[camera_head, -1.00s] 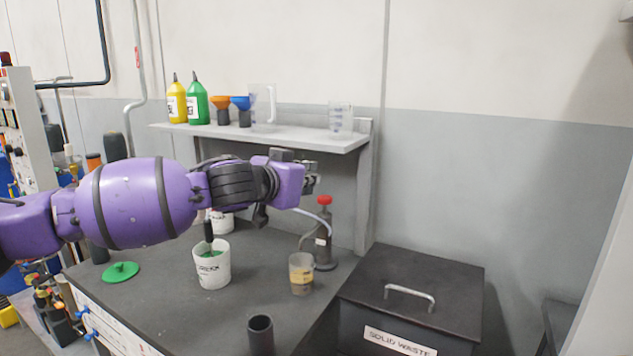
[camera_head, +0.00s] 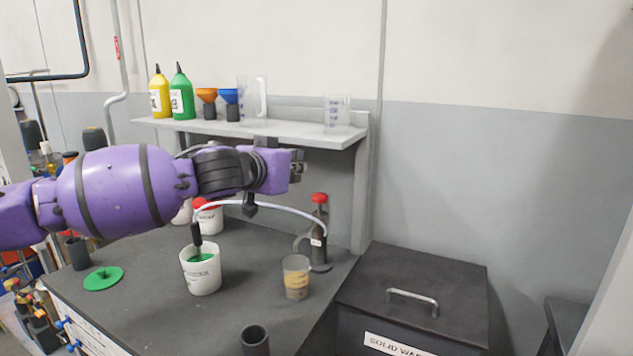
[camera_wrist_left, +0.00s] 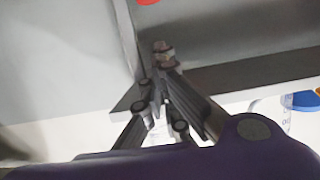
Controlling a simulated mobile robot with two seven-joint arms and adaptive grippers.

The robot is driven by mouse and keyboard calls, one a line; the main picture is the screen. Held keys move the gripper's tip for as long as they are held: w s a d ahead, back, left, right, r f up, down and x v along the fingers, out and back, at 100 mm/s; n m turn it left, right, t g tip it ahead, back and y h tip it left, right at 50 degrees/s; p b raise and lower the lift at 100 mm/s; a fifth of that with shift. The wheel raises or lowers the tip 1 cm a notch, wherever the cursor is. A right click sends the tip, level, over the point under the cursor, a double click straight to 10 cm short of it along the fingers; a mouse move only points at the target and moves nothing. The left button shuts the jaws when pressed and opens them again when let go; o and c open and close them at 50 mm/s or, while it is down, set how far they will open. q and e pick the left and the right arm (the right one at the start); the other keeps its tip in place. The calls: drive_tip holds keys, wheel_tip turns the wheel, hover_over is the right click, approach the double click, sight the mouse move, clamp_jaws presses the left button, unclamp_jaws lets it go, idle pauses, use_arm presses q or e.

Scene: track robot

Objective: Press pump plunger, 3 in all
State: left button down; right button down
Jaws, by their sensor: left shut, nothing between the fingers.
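The pump (camera_head: 319,240) is a dark upright cylinder on the bench, below the right end of the shelf. Its plunger has a red knob (camera_head: 319,197) on top. A pale hose arcs left from the pump to a white pot (camera_head: 201,275) with green contents. My left gripper (camera_head: 299,168) is shut and empty, above and slightly left of the red knob and apart from it in the picture. In the left wrist view the closed fingertips (camera_wrist_left: 162,50) show, with a red patch at the top edge that may be the knob. My right gripper is not in view.
A clear cup (camera_head: 296,282) with tan contents stands just in front of the pump. A green lid (camera_head: 103,278) and a dark tube (camera_head: 255,341) are on the bench. The shelf (camera_head: 255,131) with bottles, funnels and jugs lies behind my arm. A solid waste bin (camera_head: 460,290) stands right.

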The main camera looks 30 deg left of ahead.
use_arm(q)
hover_over(317, 198)
wheel_tip(317, 198, down, 2)
wheel_tip(317, 198, down, 4)
drive_tip(key=shift+w+r, duration=0.1)
drive_tip(key=shift+r, duration=0.15)
drive_tip(key=shift+a+f, duration=0.1)
drive_tip(key=shift+f, duration=0.4)
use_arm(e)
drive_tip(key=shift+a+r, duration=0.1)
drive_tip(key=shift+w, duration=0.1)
